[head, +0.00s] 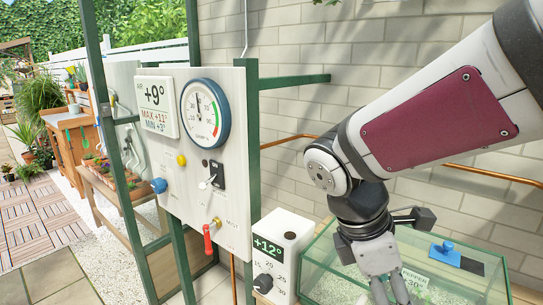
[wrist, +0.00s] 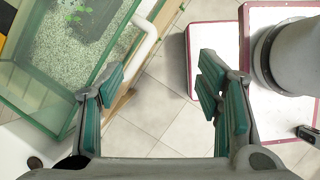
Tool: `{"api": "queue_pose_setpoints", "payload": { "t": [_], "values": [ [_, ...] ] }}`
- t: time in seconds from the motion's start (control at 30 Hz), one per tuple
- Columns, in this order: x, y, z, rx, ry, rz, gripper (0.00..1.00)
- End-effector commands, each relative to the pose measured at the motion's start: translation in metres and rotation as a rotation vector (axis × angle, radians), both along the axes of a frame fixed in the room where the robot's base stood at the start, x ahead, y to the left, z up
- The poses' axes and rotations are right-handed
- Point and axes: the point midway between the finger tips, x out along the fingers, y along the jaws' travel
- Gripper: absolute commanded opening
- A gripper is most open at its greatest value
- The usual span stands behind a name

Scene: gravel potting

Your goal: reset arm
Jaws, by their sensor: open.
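My gripper (head: 390,290) hangs at the lower right in the head view, pointing down in front of the glass tank (head: 453,248). In the wrist view my gripper (wrist: 158,105) has its green-padded fingers wide apart, with bare floor tiles between them and nothing held. The tank (wrist: 60,115) shows at the left of that view, with pale gravel (wrist: 70,48) and a green plant (wrist: 95,22) inside. The fingertips are partly cut off by the lower edge of the head view.
A white control box (head: 281,243) reading +12° stands left of the tank. A pale panel (head: 160,150) carries a dial (head: 205,113), a switch (head: 213,177) and a red-handled valve (head: 208,238). A copper pipe (head: 490,174) runs along the brick wall.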

Motion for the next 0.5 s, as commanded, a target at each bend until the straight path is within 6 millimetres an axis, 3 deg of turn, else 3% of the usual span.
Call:
{"api": "queue_pose_setpoints", "payload": {
  "t": [0.3, 0.5],
  "values": [
    [-0.060, -0.019, 0.028, 0.324, -0.375, -0.775, 0.59],
    [-0.084, -0.019, 0.038, 0.502, -0.539, -1.181, 0.59]
  ]
}}
